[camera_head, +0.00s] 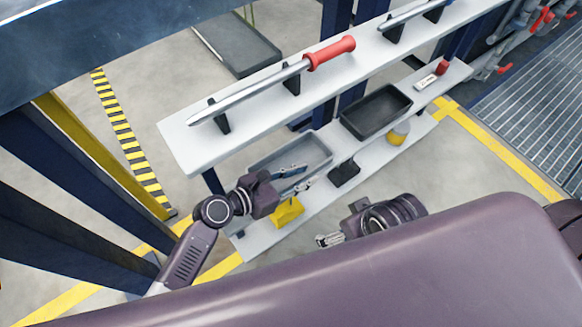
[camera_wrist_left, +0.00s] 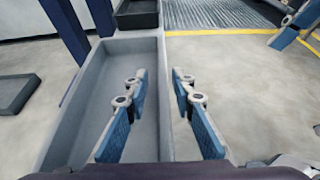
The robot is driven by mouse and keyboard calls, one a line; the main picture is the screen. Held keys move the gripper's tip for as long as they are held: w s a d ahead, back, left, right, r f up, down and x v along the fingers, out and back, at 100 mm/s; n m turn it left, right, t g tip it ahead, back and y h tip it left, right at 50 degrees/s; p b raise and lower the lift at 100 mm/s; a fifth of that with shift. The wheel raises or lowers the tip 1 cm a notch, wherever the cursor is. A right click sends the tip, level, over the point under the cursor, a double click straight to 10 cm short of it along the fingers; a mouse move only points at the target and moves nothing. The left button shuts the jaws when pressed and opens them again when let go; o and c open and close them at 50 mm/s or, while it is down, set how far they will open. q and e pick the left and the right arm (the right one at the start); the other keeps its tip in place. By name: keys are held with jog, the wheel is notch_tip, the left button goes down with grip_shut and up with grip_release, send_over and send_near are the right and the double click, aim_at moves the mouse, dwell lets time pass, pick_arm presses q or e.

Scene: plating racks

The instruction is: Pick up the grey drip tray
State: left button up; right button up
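The grey drip tray (camera_head: 318,146) is a shallow rectangular tray on the lower shelf, left of a black tray. It also fills the left part of the left wrist view (camera_wrist_left: 85,88). My left gripper (camera_head: 299,178) is at the tray's near long side, open and empty. In the left wrist view the left gripper (camera_wrist_left: 167,118) has one finger over the inside of the tray and the other beyond its right wall, above the floor. Contact with the wall cannot be told. My right gripper (camera_head: 326,240) is low, right of the left one, partly hidden by its wrist.
The black tray (camera_head: 376,112) and a red-topped item (camera_head: 441,68) share the shelf. A long bar with a red handle (camera_head: 331,52) lies on the upper shelf (camera_head: 178,133). A yellow item (camera_head: 287,213) and a black block (camera_head: 344,174) are lower. Blue posts stand left.

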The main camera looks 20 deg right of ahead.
pick_arm(q)
grip_shut()
jog(key=shift+r, duration=0.2)
dwell(0.4)
